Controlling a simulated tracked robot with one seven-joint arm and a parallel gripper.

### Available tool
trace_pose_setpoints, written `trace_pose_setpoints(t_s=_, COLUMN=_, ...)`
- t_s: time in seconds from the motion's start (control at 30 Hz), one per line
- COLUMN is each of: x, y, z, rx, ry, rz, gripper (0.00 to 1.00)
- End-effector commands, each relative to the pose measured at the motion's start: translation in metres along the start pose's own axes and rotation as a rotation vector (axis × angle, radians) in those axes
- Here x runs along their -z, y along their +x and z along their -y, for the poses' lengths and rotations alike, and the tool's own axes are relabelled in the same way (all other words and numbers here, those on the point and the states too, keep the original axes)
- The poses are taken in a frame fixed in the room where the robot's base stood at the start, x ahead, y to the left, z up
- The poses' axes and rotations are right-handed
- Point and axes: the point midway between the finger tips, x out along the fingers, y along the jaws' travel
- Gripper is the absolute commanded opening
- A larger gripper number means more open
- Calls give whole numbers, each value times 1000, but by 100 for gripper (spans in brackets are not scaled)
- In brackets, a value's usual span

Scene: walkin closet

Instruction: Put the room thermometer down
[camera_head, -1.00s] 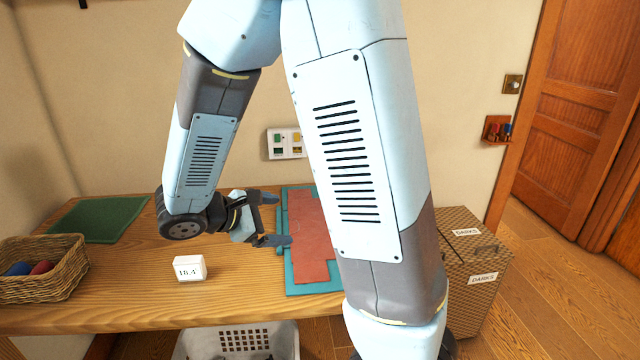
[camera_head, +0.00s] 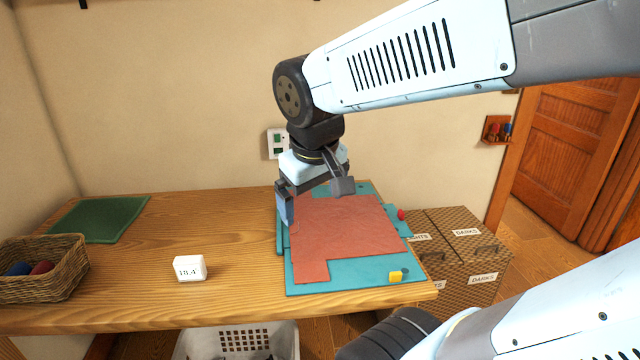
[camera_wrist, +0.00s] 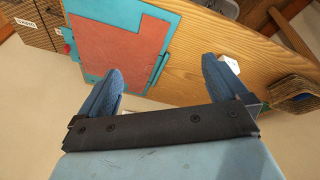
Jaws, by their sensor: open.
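The room thermometer (camera_head: 190,268) is a small white block reading 18.4. It stands upright on the wooden table (camera_head: 150,300), left of the teal and red board. In the wrist view, a small white piece (camera_wrist: 231,63) shows beside the right finger and is probably the thermometer, partly hidden. My gripper (camera_head: 315,200) is open and empty, with its fingers apart over the back left part of the board. It is apart from the thermometer, up and to its right. Both fingers also show in the wrist view (camera_wrist: 165,85).
The teal board (camera_head: 350,276) with a red sheet (camera_head: 345,235) covers the table's right end. A wicker basket (camera_head: 50,285) stands at the left and a green mat (camera_head: 105,218) lies behind it. Patterned boxes (camera_head: 470,235) stand right of the table, and a white crate (camera_head: 240,340) is below.

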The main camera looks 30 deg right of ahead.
Motion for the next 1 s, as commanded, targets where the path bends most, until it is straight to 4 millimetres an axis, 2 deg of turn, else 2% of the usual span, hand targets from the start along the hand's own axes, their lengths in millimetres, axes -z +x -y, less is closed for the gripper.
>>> trace_pose_setpoints(t_s=0.1, x=-4, y=-18, z=1, rx=47, ry=97, rz=-97, gripper=100)
trace_pose_setpoints(t_s=0.17, x=-5, y=-25, z=2, rx=66, ry=131, rz=-132, gripper=100)
trace_pose_setpoints(t_s=0.23, x=-8, y=-30, z=-8, rx=81, ry=160, rz=-164, gripper=100)
trace_pose_setpoints(t_s=0.3, x=-8, y=-33, z=-9, rx=92, ry=179, rz=-185, gripper=100)
trace_pose_setpoints(t_s=0.9, x=-8, y=-35, z=-8, rx=98, ry=188, rz=-195, gripper=100)
trace_pose_setpoints(t_s=1.0, x=-8, y=-35, z=-8, rx=98, ry=188, rz=-195, gripper=90)
